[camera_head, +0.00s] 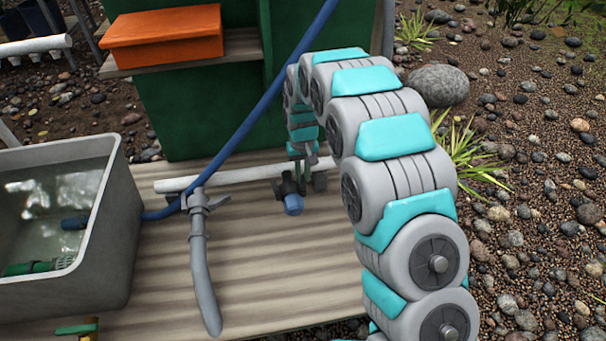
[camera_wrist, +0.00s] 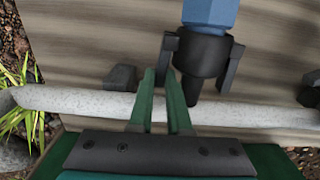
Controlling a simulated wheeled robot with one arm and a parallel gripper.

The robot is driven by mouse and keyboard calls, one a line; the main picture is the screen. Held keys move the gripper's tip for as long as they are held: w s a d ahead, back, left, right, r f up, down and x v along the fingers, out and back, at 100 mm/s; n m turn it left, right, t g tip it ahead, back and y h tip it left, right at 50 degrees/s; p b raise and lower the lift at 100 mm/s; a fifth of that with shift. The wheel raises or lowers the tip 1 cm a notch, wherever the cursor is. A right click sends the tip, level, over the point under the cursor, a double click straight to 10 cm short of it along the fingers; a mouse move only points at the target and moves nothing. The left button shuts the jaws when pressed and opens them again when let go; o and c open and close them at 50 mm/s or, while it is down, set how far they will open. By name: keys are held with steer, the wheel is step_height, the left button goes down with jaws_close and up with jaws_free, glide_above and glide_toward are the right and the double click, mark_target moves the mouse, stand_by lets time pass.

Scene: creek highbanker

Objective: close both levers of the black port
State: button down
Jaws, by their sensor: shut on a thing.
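The black port (camera_wrist: 203,55) hangs off the white pipe (camera_wrist: 230,112), with a blue plug (camera_wrist: 210,14) in its outer end. In the wrist view, its one lever (camera_wrist: 166,58) is on the left and the other lever (camera_wrist: 231,70) on the right. My gripper (camera_wrist: 161,74) has its green fingers closed around the left lever; the right lever is clear of them. In the head view, the black port (camera_head: 289,187) and blue plug (camera_head: 293,205) are small, and my gripper's tips are hard to make out there.
A grey port (camera_head: 197,200) with a grey hose (camera_head: 204,280) is left of the black port. A blue hose (camera_head: 250,120) crosses diagonally beside it. A grey water tub (camera_head: 112,235) stands left, an orange box (camera_head: 162,38) on a shelf behind.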

steer(key=c, duration=0.9)
jaws_free()
steer(key=shift+o, duration=0.2)
steer(key=shift+d, duration=0.1)
